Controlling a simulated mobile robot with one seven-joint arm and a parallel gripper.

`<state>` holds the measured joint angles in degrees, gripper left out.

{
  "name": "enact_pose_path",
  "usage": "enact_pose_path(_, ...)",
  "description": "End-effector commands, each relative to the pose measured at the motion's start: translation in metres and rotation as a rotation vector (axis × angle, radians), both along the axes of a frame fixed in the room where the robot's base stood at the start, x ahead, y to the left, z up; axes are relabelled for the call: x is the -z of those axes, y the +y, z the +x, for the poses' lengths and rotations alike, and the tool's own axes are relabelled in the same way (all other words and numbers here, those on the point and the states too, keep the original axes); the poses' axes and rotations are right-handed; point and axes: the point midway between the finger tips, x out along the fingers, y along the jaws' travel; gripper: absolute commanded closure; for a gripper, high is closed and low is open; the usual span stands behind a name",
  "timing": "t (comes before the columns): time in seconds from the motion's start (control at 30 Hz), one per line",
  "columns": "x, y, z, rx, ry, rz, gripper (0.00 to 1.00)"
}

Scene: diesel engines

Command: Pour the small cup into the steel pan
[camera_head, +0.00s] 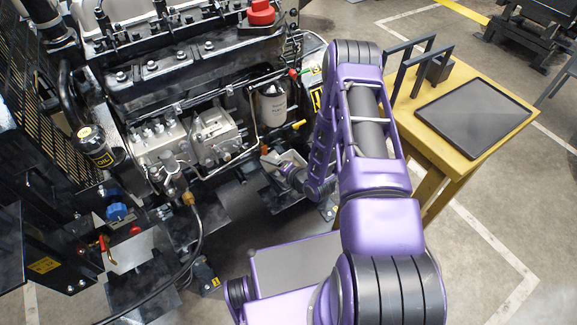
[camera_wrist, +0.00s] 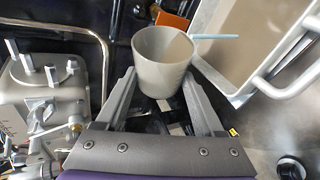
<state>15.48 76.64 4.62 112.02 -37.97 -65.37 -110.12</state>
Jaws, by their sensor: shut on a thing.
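The small cup (camera_wrist: 160,66) is grey-beige and sits between the two fingers of my gripper (camera_wrist: 160,80) in the wrist view. My gripper is shut on its sides. The cup's wide rim is at the top of that picture; its contents do not show, and I cannot tell its exact tilt. The steel pan (camera_wrist: 209,70) is at the right of the wrist view, just beside the cup, with a raised rim and a bar handle (camera_wrist: 287,82). In the head view my arm reaches down beside the engine, and the cup cannot be made out clearly there.
The diesel engine (camera_head: 190,75) fills the left, with its grey pump (camera_head: 185,140) close to my gripper; the pump also shows in the wrist view (camera_wrist: 45,95). An orange block (camera_wrist: 172,20) is behind the cup. A yellow table (camera_head: 458,75) with a dark tray (camera_head: 475,115) stands right.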

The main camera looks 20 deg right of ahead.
Motion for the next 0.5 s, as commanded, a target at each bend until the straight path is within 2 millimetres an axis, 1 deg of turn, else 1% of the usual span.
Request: enact_pose_path(0.5, -0.0019, -0.006, 0.0015, 0.002, 0.012, 0.056, 0.97)
